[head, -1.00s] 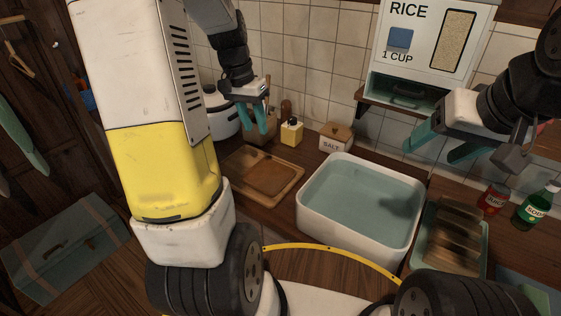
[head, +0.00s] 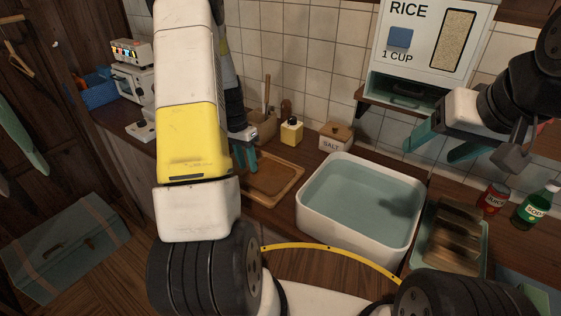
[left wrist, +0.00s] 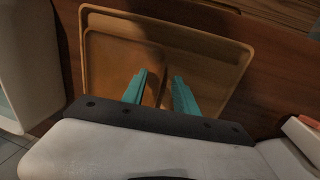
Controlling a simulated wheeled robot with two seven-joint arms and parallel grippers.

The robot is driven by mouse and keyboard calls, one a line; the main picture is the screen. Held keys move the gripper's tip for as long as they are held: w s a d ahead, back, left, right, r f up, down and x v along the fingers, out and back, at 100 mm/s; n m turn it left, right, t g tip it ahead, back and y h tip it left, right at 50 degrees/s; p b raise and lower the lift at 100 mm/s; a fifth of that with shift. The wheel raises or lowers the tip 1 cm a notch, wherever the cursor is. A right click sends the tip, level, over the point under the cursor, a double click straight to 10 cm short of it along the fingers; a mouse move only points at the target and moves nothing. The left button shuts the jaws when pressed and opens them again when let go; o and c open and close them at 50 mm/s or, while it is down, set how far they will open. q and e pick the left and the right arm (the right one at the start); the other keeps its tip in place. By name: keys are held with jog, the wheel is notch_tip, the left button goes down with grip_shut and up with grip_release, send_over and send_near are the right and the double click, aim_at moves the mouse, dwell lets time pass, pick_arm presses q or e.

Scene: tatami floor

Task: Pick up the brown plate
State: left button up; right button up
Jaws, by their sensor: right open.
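A brown, square-cornered plate or tray (head: 285,185) with a raised rim lies flat on the counter, left of the basin. In the left wrist view it (left wrist: 215,62) fills the upper middle, and a darker brown area shows inside it; I cannot tell whether that is a separate plate or shadow. My left gripper (head: 246,158) is over its left part, teal fingers pointing down. In the left wrist view the fingers (left wrist: 160,78) are apart with nothing between them; whether they touch the surface is unclear. My right gripper (head: 430,154) is open and empty below the rice dispenser.
A white basin of water (head: 312,228) stands right of the plate. A salt box (head: 335,137) and yellow bottle (head: 291,131) stand behind. Several brown plates (head: 450,235) stand in a green rack (head: 482,262) at right, near a red can (head: 492,198) and green bottle (head: 537,203).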

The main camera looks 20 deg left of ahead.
pick_arm(q)
jog(key=shift+s+d+f, duration=0.1)
jog(key=shift+d+f, duration=0.05)
jog(key=shift+f, duration=0.7)
grip_shut()
jog(key=shift+s+d+f, duration=0.15)
jog(key=shift+s, duration=0.05)
dwell(0.6)
